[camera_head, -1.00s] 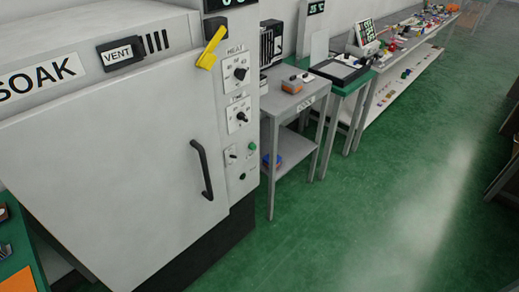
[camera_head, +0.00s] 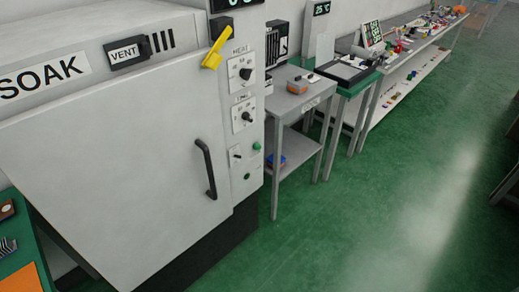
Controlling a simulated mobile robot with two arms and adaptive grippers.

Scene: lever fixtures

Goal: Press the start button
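A large grey oven-like cabinet labelled SOAK (camera_head: 110,150) fills the left of the head view, its door closed. Its right-hand panel carries a HEAT dial (camera_head: 245,73), a second dial (camera_head: 247,116) below it, a small toggle switch (camera_head: 236,156), a green button (camera_head: 256,146) and a small dark round part (camera_head: 247,176). The lettering beside the small controls is too small to read. A yellow lever (camera_head: 216,48) sits at the panel's upper left. Neither of my grippers shows in the view.
A black door handle (camera_head: 206,168) juts out from the cabinet. A grey two-shelf cart (camera_head: 312,101) stands right of it, then a green-topped table (camera_head: 361,84) and a long cluttered bench (camera_head: 414,52). The green floor (camera_head: 370,220) in front is open.

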